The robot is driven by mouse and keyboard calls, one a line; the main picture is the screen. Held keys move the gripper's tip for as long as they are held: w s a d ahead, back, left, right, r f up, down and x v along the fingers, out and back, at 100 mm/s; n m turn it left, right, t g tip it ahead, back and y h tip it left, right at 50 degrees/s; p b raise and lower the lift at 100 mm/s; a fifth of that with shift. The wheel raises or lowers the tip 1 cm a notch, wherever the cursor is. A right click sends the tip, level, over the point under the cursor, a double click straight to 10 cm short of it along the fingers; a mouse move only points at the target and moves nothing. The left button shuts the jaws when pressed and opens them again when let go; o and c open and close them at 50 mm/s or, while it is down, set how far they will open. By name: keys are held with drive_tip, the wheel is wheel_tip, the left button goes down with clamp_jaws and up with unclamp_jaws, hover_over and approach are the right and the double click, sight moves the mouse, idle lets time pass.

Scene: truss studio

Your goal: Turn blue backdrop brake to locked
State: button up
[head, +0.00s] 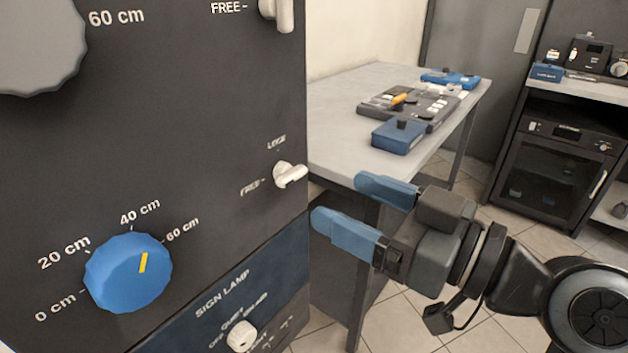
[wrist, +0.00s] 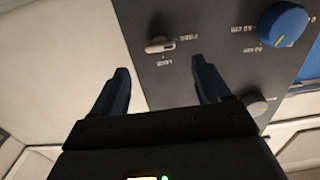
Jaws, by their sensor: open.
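The brake lever (head: 290,174) is a small white handle near the right edge of the dark panel, above and right of the blue knob (head: 128,272). FREE is printed to its left and LOCK above it. The handle lies roughly sideways, in line with FREE. The lever also shows in the wrist view (wrist: 160,45), upside down, just beyond the space between the fingertips. My gripper (head: 336,198) has blue fingers, is open and empty, and is to the right of and slightly below the lever, apart from it. The wrist view also shows both fingers (wrist: 160,66).
Another white lever (head: 284,14) marked FREE is higher on the panel, beside a large grey knob (head: 35,45). A sign lamp knob (head: 241,336) is below. A grey table (head: 335,110) with blue boxes stands behind my gripper. A dark cabinet (head: 555,160) is at right.

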sight(297, 178)
drive_tip(key=shift+p+x, duration=0.6)
drive_tip(key=shift+x, duration=3)
drive_tip(key=c, duration=1)
drive_tip(key=shift+c, duration=0.2)
